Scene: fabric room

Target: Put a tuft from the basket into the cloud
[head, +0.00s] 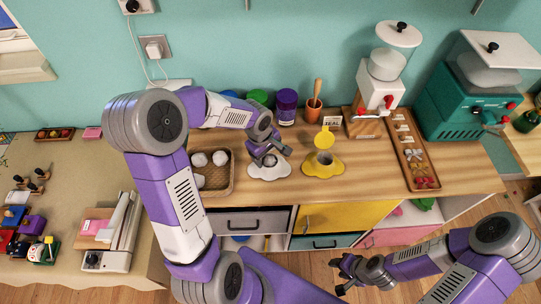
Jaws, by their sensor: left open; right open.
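A brown wicker basket (206,188) stands on the wooden counter, left of centre, with a few pale tufts (220,158) in it. A white cloud-shaped dish (258,174) lies on the counter right of the basket. My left gripper (269,158) is open, low over the cloud, and hides part of it. A small greyish thing shows under its fingers; I cannot tell if it is a tuft or part of the cloud. My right gripper (343,279) is open and empty, in front of the counter above the floor.
A purple jar (287,106) and an orange mortar (313,112) stand behind. A wooden tray (421,172) and dispensers are at right. Counter between yellow dish and tray is clear.

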